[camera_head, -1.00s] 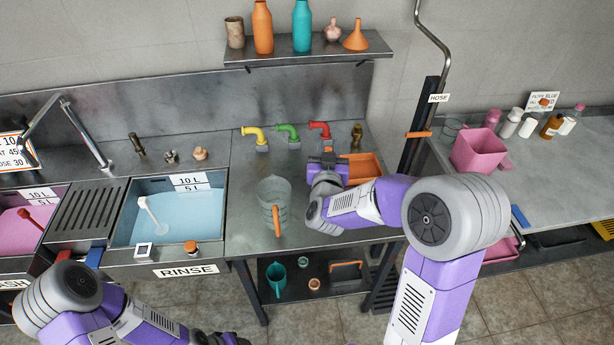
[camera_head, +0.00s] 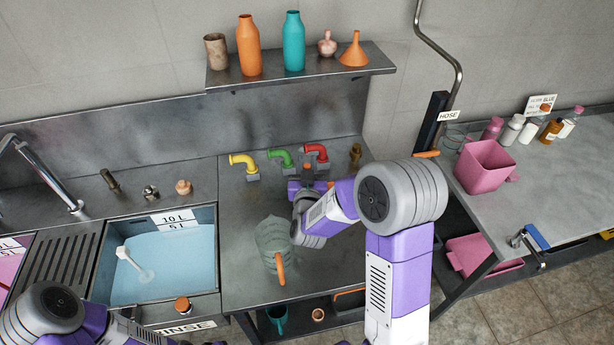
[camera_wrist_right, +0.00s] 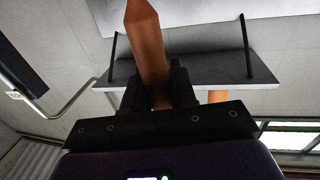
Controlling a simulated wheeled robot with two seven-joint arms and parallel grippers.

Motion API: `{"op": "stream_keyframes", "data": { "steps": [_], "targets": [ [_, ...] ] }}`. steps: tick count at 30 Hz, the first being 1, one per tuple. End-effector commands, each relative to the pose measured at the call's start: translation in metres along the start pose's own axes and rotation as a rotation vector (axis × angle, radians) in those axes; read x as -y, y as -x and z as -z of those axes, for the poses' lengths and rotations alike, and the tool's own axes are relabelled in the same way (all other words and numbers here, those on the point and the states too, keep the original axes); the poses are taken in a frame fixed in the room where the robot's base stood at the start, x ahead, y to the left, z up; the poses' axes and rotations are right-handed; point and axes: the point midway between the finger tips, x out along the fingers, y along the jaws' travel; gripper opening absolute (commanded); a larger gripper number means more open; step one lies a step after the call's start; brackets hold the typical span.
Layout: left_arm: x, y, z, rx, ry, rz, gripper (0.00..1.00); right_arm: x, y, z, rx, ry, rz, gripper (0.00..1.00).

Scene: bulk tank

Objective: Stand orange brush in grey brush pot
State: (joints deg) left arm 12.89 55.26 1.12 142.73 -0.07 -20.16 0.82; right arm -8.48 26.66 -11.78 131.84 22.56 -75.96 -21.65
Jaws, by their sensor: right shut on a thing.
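My right gripper (camera_head: 306,183) is over the steel counter in front of the green and red taps, its fingers partly hidden by its wrist. In the right wrist view its dark fingers (camera_wrist_right: 158,88) are shut on an orange, tapering shaft, which I take for the orange brush (camera_wrist_right: 147,45). Its bristles cannot be made out. A grey-brown cup (camera_head: 216,51) stands upright at the left end of the wall shelf and may be the brush pot; I cannot be sure. My left arm shows at the lower left, but its gripper is not in view.
A clear jug (camera_head: 272,240) with an orange handle stands just left of my right forearm. The wall shelf (camera_head: 330,69) also holds an orange bottle (camera_head: 248,46), a teal bottle (camera_head: 292,42) and an orange funnel (camera_head: 354,51). A rinse sink (camera_head: 160,265) lies left.

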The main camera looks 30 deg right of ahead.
Motion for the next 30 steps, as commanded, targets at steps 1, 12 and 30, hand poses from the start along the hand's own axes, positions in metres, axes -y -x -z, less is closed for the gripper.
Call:
{"op": "stream_keyframes", "data": {
  "steps": [1,12,30],
  "targets": [
    [0.001,-0.002,0.0,0.0,0.0,0.0,0.53,0.0,0.0,-0.009,0.004,0.002,0.001,0.0],
    [0.002,-0.005,0.001,-0.001,0.0,0.0,0.53,0.0,0.0,-0.032,0.0,0.0,0.001,0.0],
    [0.003,-0.009,0.001,-0.001,0.0,0.0,0.53,0.0,0.0,-0.035,0.002,0.0,0.001,0.52]
  ]
}}
